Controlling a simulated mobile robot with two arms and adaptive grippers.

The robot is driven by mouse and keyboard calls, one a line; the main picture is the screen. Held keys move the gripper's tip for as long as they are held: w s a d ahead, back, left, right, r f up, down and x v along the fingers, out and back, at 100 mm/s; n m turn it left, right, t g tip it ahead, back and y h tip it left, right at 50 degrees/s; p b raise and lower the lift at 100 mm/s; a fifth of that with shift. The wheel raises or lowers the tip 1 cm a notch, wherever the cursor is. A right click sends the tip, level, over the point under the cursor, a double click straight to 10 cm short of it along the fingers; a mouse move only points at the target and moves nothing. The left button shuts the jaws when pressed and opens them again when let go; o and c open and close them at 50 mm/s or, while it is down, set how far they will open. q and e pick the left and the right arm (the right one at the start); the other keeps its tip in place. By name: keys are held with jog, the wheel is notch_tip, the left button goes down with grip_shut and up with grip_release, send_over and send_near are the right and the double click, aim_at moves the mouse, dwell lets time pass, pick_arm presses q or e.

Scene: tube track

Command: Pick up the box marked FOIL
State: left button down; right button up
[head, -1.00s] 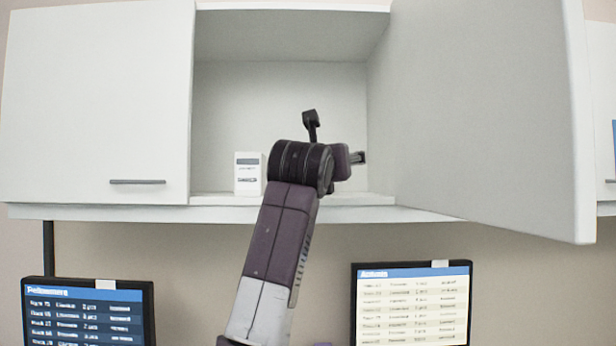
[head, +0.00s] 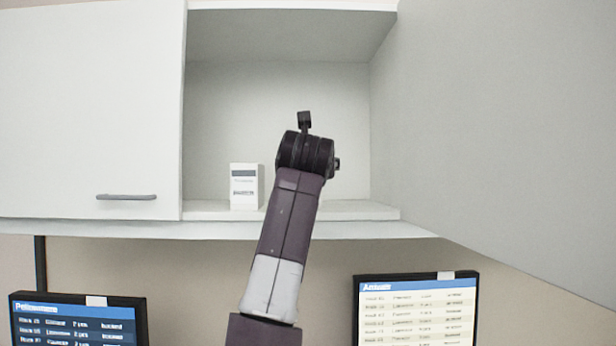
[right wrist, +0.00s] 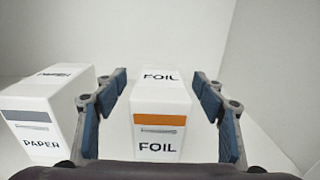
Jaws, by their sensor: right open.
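The white box marked FOIL (right wrist: 158,104) stands upright in the right wrist view, with an orange band on its front and FOIL on its top and front. My right gripper (right wrist: 160,88) is open, with one finger to each side of the FOIL box and visible gaps between. Whether the fingertips reach past the box's front is hard to tell. In the head view my right arm (head: 285,215) reaches up to the open cabinet (head: 225,85) and hides the FOIL box and the fingers. My left gripper is not in view.
A white box marked PAPER (right wrist: 32,125), with a grey band, stands left of the left finger; it also shows in the head view (head: 244,188). The cabinet door (head: 500,120) stands open at the right. Two monitors (head: 415,305) (head: 75,320) are below.

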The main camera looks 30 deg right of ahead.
jog(key=shift+x, duration=1.15)
jog(key=shift+s+a, duration=0.1)
jog(key=shift+s, duration=0.2)
jog(key=shift+c, duration=1.1)
jog(key=shift+w, duration=0.15)
jog(key=c, duration=1.1)
jog(key=shift+r+p, duration=0.15)
jog(key=shift+p, duration=0.15)
